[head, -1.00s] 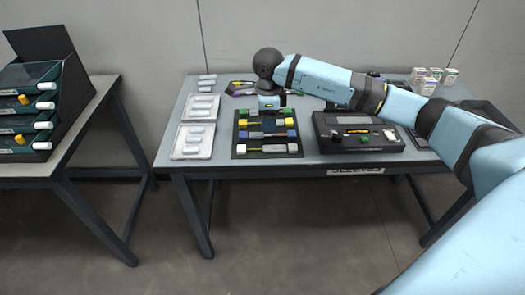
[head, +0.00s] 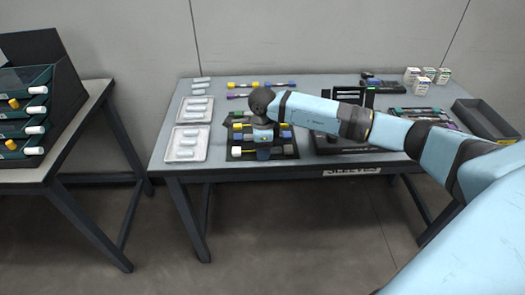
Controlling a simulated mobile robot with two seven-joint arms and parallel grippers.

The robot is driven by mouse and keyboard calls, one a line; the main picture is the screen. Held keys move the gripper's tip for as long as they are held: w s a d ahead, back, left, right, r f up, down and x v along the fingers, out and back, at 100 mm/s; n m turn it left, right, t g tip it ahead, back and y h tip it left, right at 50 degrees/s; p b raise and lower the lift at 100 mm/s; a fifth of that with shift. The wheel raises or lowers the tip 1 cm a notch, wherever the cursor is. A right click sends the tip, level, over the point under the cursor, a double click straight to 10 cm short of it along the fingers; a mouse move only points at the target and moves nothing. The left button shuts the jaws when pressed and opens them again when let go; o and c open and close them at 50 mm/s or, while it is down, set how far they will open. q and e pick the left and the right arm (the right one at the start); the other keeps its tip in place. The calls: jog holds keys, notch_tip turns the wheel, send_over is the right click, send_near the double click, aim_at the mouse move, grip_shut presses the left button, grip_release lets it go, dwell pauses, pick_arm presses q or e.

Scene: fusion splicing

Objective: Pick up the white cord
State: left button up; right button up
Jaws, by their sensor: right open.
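A dark board (head: 234,141) on the table holds rows of cords with coloured end blocks. The front row has pale, whitish end blocks (head: 237,152) and looks like the white cord; its middle is hidden behind my right gripper. My right gripper (head: 263,156) points down over the front part of the board, above the middle of this row. It is open, with nothing visible in it. Its fingertips are small, and I cannot tell whether they touch the cord. My left gripper is not in view.
Two pale trays (head: 173,157) with white cylinders lie left of the board. A dark machine (head: 337,147) stands right of it, partly behind my arm. Loose cords (head: 243,85) lie behind. Small boxes (head: 411,76) and a black bin (head: 484,122) are at the right.

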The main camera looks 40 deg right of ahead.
jog(key=c, duration=1)
jog(key=shift+r, duration=0.1)
